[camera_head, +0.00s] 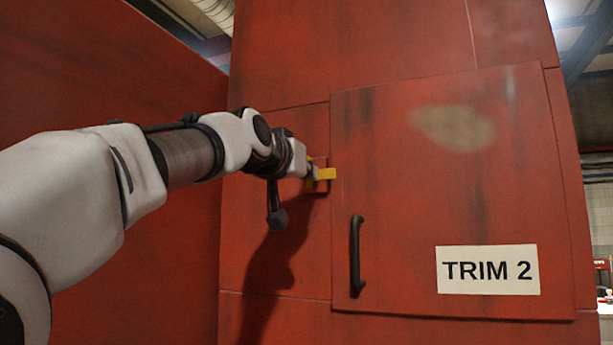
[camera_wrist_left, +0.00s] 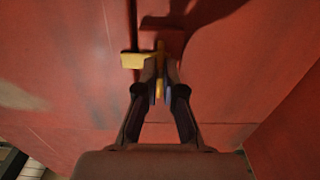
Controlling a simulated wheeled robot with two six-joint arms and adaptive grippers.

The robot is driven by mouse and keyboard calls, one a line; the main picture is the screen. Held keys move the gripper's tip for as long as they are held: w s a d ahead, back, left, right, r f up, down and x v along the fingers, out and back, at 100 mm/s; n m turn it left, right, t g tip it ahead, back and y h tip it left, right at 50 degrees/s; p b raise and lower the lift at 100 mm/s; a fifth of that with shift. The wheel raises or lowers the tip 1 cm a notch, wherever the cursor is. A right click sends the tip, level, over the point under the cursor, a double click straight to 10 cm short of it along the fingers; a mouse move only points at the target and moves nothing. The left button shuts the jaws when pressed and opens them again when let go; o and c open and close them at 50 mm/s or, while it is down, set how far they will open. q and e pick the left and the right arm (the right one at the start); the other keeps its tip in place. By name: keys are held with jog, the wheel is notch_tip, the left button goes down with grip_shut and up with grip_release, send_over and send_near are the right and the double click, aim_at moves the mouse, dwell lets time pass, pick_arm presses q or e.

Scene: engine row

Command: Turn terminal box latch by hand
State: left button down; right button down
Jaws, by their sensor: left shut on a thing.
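A yellow latch (camera_head: 326,174) sits at the left edge of a red door (camera_head: 400,210) marked "TRIM 2". Its tab reaches over the seam onto the door's edge. My left gripper (camera_head: 310,172) is at the latch, coming in from the left. In the left wrist view my gripper's fingers (camera_wrist_left: 160,88) are shut on a yellow part of the latch, and the tab (camera_wrist_left: 133,61) sticks out to the left. In the head view the gripper partly hides the latch. The door looks shut. My right gripper is not in view.
A black bar handle (camera_head: 356,254) stands out from the door below and right of the latch. A red wall (camera_head: 110,70) runs along the left, beside my left arm. A white "TRIM 2" label (camera_head: 488,270) is on the door.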

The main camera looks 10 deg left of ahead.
pick_arm(q)
jog(key=shift+s+r, duration=0.1)
dwell(0.3)
jog(key=c, duration=1.3)
grip_release()
jog(key=shift+s, duration=0.1)
jog(key=shift+s+a, duration=0.1)
jog(key=shift+s, duration=0.05)
